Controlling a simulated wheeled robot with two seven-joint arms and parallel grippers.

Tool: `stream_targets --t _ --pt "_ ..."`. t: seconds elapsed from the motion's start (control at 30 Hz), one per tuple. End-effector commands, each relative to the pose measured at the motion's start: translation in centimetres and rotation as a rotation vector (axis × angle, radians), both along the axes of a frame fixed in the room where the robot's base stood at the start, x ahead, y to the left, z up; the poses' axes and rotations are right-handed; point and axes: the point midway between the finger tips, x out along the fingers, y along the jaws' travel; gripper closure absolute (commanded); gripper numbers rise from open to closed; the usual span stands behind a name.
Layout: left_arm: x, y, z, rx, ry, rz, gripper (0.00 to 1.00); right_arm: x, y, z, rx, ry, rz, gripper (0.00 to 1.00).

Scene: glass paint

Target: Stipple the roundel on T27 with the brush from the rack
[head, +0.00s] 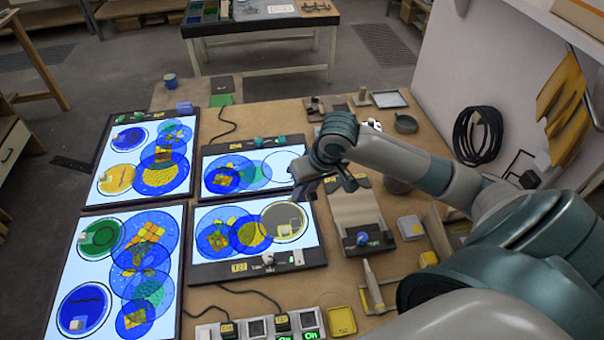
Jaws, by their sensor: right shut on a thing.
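My right gripper (303,192) reaches in from the right and is over the upper edge of the lower middle light panel (205,272). It is shut on the brush, which is mostly hidden by the fingers. A grey roundel (271,214) lies on that panel's right side, just below and left of the gripper, with a small pale block (283,232) on it. I cannot tell whether the brush touches the glass. The panel's small yellow label (238,267) is too small to read surely as T27. My left gripper is not in view.
Switches (309,322) and a yellow dish (342,321) are at the front. A pale tapered tool (371,283) stands to the right. A wall with coiled black cable (478,136) bounds the right.

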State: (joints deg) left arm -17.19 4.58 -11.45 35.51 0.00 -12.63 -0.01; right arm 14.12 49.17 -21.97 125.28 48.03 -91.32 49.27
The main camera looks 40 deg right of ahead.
Motion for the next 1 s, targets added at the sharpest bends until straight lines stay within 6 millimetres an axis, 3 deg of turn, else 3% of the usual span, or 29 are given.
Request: stream_targets --t 0.37,0.7,1.0 --pt "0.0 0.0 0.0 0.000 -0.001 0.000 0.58 0.0 0.0 -1.0 -0.001 0.001 -0.001 1.00" --pt "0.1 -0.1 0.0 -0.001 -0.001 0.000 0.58 0.0 0.1 -4.8 0.001 0.002 -0.001 1.00" --pt "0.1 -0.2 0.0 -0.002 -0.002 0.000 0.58 3.3 3.0 -4.6 0.002 -0.003 0.000 1.00"
